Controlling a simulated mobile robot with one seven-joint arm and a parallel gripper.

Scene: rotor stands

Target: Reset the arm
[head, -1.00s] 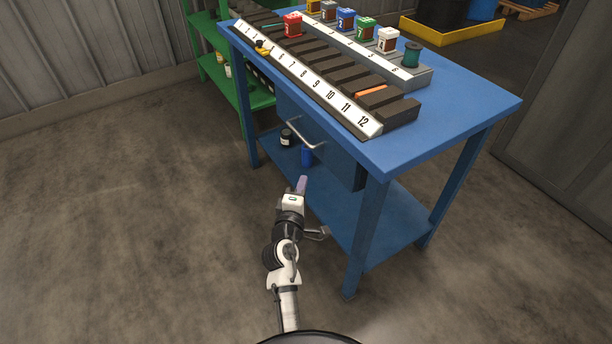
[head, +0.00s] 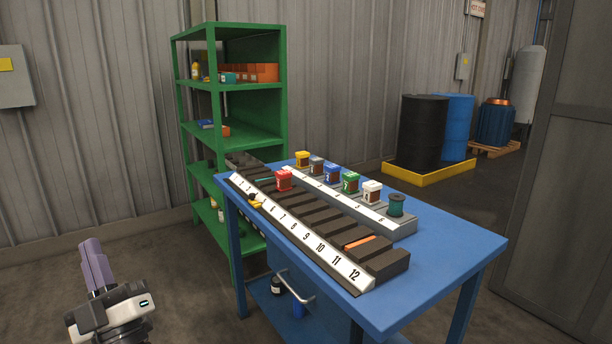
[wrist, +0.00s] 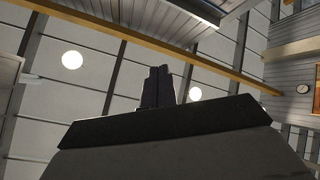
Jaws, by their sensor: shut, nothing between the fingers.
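My gripper (head: 94,262) is at the lower left of the head view, raised, with its purple-grey fingers pointing up. It is clear of the blue table (head: 440,262) and left of it. In the wrist view its dark fingers (wrist: 158,86) stand together, shut and empty, against the ceiling. The rest of my arm is mostly below the head view's edge.
A numbered rack (head: 333,262) on the table holds a red-topped item (head: 284,181) and several others. A green shelf (head: 284,105) stands behind. Open floor lies left of the table.

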